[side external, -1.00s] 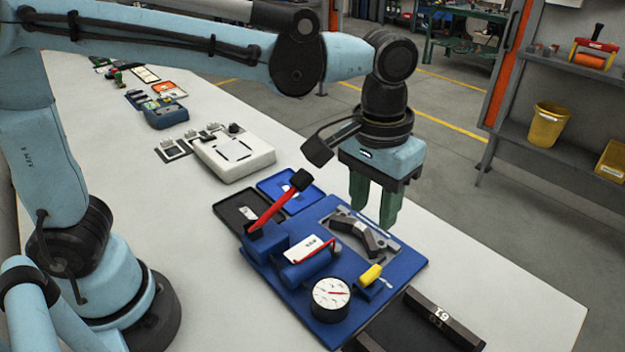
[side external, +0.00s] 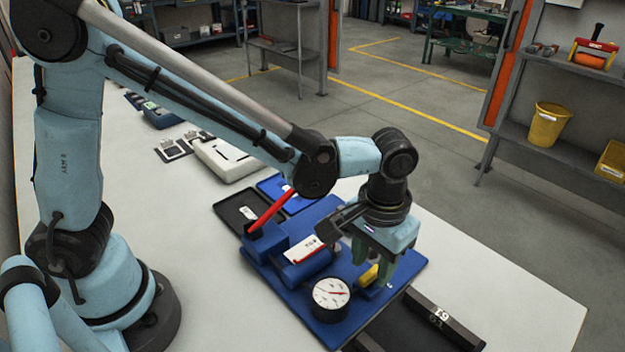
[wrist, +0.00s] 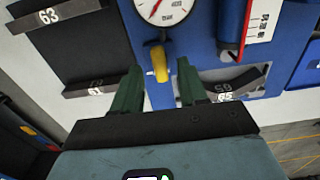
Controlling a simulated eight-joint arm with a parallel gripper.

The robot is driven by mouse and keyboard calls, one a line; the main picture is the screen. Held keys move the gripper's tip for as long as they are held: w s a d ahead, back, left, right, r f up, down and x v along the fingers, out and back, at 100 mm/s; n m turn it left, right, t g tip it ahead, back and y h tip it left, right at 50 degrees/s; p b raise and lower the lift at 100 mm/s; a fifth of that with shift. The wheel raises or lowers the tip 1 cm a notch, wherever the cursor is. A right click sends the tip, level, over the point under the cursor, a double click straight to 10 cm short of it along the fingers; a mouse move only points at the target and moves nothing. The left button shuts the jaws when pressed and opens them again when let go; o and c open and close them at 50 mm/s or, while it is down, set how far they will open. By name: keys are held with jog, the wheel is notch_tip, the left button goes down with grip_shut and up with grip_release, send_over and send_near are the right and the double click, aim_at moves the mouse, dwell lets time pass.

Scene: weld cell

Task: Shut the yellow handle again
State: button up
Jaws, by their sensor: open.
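The yellow handle (side external: 368,276) sits on the blue fixture plate (side external: 408,268) beside the round gauge, partly hidden by my fingers in the side view. In the wrist view the yellow handle (wrist: 160,66) points toward my gripper, below the gauge. My gripper (side external: 375,260) is low over the plate, pointing down. In the wrist view its green fingers are apart (wrist: 159,82), one on each side of the handle, with visible gaps. I cannot tell whether the fingertips are level with the handle.
The white gauge (side external: 331,293) stands close to the handle. A red lever (side external: 270,210) rises from the blue body at left. Dark numbered blocks (side external: 440,322) lie at the plate's front right. A black tray (side external: 238,208) and a blue tray (side external: 283,192) are behind. The right tabletop is clear.

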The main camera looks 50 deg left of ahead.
jog(key=shift+f, duration=0.7)
grip_shut()
